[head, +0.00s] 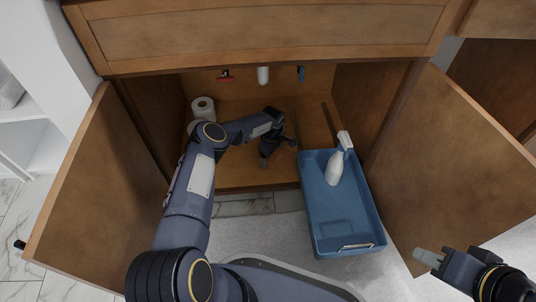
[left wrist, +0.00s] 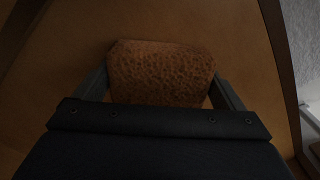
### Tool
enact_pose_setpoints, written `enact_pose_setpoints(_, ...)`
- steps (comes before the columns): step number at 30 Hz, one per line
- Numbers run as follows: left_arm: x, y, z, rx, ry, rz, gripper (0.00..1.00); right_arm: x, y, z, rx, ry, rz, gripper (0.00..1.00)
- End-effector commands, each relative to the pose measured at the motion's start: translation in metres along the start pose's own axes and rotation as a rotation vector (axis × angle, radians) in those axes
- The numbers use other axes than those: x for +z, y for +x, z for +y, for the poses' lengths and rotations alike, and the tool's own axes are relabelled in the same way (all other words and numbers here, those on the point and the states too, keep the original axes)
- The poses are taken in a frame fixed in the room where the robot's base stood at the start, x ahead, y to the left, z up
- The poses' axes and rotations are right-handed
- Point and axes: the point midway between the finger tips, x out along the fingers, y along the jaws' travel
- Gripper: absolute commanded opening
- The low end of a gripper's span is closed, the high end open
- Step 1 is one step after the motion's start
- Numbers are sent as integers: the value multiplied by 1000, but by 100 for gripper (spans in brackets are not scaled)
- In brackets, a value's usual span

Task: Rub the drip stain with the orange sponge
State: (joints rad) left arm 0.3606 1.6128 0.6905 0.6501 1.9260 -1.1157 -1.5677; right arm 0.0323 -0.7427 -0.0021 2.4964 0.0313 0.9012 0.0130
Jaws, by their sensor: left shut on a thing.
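The orange sponge (left wrist: 161,72) shows in the left wrist view as a brownish-orange, pitted block between the two fingers of my left gripper (left wrist: 160,92). In the head view my left gripper (head: 266,158) is inside the open cabinet, low over its wooden floor; the sponge cannot be made out there. The gripper is shut on the sponge. I cannot make out a drip stain in either view; the arm and gripper cover part of the cabinet floor. My right gripper (head: 428,258) is at the lower right, outside the cabinet near the right door; its finger opening is unclear.
A blue bin (head: 312,222) holding a white spray bottle (head: 336,166) stands right of my left gripper, partly in front of the cabinet. Paper rolls (head: 203,106) stand at the back left. Open doors flank the cabinet on the left (head: 100,180) and right (head: 455,165).

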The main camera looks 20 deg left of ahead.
Motion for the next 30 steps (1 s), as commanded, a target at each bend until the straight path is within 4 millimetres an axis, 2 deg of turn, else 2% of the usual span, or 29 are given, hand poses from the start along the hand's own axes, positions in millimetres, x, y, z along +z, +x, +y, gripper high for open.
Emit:
enact_pose_setpoints(9,20,-1,17,1,3,-1,72,0,0,0,0,0,0,30)
enact_pose_setpoints(15,27,-2,24,0,0,0,72,0,0,0,0,0,0,30)
enact_pose_setpoints(22,25,1,22,-1,-1,-1,72,0,-1,0,0,0,0,30)
enact_pose_setpoints(30,7,4,6,-3,-1,0,72,-3,-6,-3,0,0,0,30)
